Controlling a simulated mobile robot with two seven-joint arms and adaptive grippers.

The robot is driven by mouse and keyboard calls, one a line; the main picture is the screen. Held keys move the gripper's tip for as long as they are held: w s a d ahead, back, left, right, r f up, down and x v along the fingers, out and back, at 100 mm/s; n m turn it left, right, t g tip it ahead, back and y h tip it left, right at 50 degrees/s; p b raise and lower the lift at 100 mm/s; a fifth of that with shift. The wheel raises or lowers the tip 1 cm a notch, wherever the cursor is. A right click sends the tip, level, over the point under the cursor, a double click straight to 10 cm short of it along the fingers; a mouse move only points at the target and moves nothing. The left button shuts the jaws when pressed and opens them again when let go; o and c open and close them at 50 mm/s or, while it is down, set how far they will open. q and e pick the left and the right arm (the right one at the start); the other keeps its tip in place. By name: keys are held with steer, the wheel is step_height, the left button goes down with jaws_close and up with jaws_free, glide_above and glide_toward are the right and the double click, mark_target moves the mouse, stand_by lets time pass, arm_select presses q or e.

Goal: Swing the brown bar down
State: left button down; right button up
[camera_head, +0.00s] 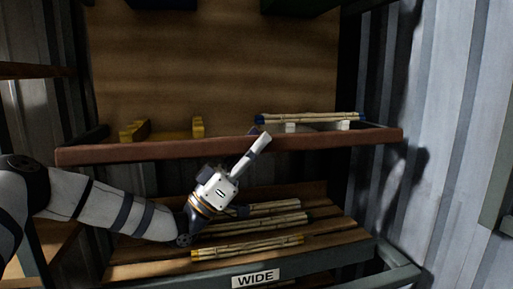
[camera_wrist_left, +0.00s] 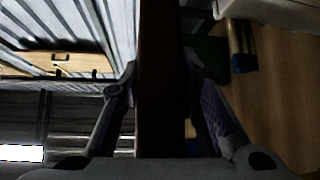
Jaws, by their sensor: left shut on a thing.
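The brown bar (camera_head: 140,151) runs across the front of the upper shelf, nearly level, in the head view. My left gripper (camera_head: 259,140) reaches up from below and is shut on the bar near its middle. In the left wrist view the bar (camera_wrist_left: 161,80) stands as a dark upright strip between the two fingers of my left gripper (camera_wrist_left: 161,100). The exact contact of the fingers is too dark to see there. My right gripper is in neither view.
Rattan bundles (camera_head: 248,248) lie on the lower slatted shelf behind a WIDE label (camera_head: 256,278). Another bundle (camera_head: 310,118) with blue ends rests on white supports on the upper shelf. Yellow blocks (camera_head: 198,127) stand at its left. Corrugated metal walls (camera_head: 445,120) flank the rack.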

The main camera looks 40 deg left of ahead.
arm_select(q)
steer(key=shift+f+m+g+h+b, duration=0.25)
steer(key=shift+m+g+h, duration=0.25)
steer(key=shift+m+h, duration=0.35)
steer(key=shift+f+m+g+h+b, duration=0.2)
steer(key=shift+m+g+h, duration=0.3)
steer(key=shift+m+h, duration=0.35)
steer(key=shift+m+g+h, duration=0.3)
steer(key=shift+m, duration=0.2)
steer(key=c, duration=1.2)
jaws_free()
steer(key=v, duration=1.2)
steer(key=shift+s, duration=0.1)
